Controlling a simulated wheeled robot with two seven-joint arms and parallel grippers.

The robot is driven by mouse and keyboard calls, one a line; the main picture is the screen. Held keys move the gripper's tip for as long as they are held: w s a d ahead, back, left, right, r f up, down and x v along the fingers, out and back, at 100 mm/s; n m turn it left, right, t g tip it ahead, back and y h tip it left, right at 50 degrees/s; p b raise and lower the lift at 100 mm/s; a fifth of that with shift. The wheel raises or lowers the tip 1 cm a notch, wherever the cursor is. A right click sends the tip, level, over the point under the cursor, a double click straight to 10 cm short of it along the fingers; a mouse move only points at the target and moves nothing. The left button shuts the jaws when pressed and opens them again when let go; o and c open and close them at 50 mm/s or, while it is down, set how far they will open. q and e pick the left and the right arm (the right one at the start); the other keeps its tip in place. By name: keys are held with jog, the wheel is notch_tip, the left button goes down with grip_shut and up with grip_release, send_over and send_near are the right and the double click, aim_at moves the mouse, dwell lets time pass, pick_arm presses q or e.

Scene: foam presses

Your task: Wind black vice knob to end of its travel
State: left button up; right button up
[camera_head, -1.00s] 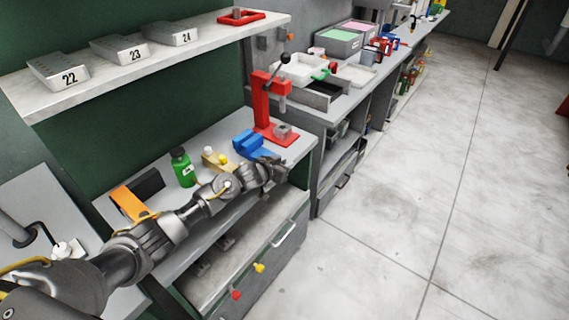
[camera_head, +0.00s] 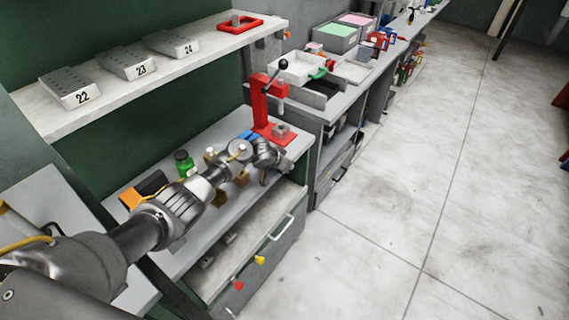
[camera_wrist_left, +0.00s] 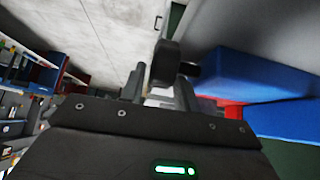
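The blue vice (camera_head: 247,134) stands on the bench in front of the red press and is mostly hidden by my left arm in the head view. In the left wrist view the vice body (camera_wrist_left: 265,75) fills the right side, and its black knob (camera_wrist_left: 165,62) sticks out to the left on a short dark shaft. My left gripper (camera_wrist_left: 158,88) is open, with its fingers around or just short of the knob; I cannot tell whether they touch it. In the head view the left gripper (camera_head: 263,177) points down by the bench's front edge. My right gripper is not in view.
A red press (camera_head: 262,105) with a black-balled lever stands just behind. A green bottle (camera_head: 184,164) and an orange part (camera_head: 130,198) sit left, near my arm. A shelf (camera_head: 130,88) with numbered grey blocks is above. Open floor (camera_head: 400,180) lies right.

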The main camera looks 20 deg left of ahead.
pick_arm(q)
jog(key=p+v, duration=0.1)
jog(key=v, duration=0.9)
jog(key=shift+s+r+p, duration=0.25)
jog(key=shift+r+p, duration=0.05)
